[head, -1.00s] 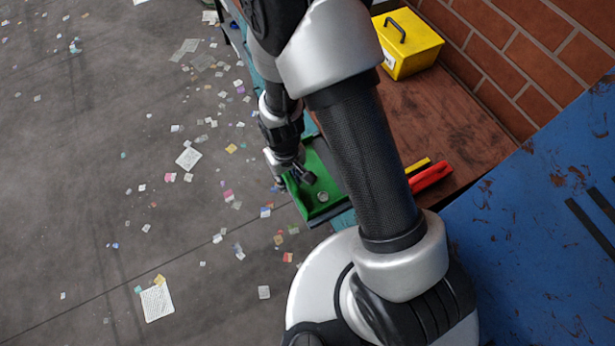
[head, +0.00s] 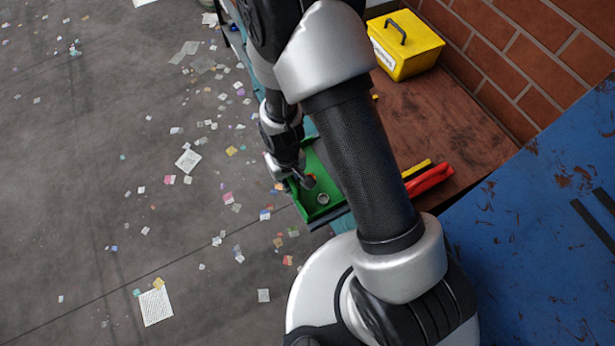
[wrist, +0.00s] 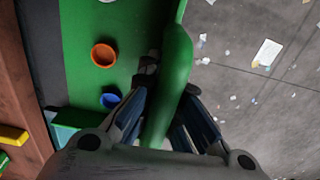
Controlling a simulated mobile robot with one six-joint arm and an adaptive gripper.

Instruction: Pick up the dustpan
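The green dustpan (head: 318,214) lies at the near left edge of the brown surface, partly hidden by my arm. In the wrist view its raised rounded green part (wrist: 173,85) runs between my fingers. My gripper (head: 300,182) is at the dustpan's left side. In the wrist view my gripper (wrist: 170,88) is open, with one finger on each side of that green part. The fingers are close to it; contact is not clear. An orange ring-like piece (wrist: 104,55) and a blue one (wrist: 110,99) lie in the pan.
A red brush-like item (head: 430,180) with a yellow strip lies right of the dustpan. A yellow box (head: 405,48) stands farther back by the brick wall (head: 520,55). A blue surface (head: 530,260) is at right. Paper scraps litter the grey floor (head: 90,150).

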